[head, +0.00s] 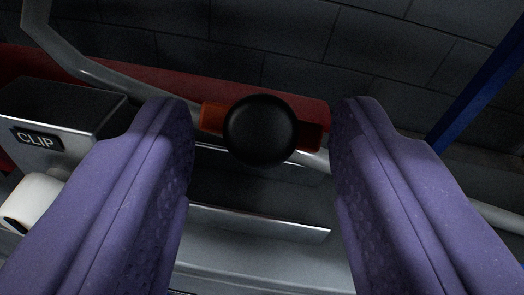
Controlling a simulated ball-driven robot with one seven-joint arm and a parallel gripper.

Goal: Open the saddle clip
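What looks like the saddle clip is an orange-brown piece (213,117) that sits across a grey pipe in the upper middle of the head view. A round black knob (260,130) on its front hides its middle. I cannot tell whether the clip is open or shut. My gripper (264,112) has two thick purple fingers, wide apart, one to the left and one to the right of the clip. The gap between them holds no gripped thing. The fingertips appear level with the knob, with a narrow space on each side; contact is not seen.
A grey open-topped box (62,112) labelled CLIP stands at left, with a white rounded object (36,203) below it. The grey pipe (110,76) runs behind, along a red band (290,88). A metal ledge (262,222) lies below the clip. A blue bar (480,88) slants at right.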

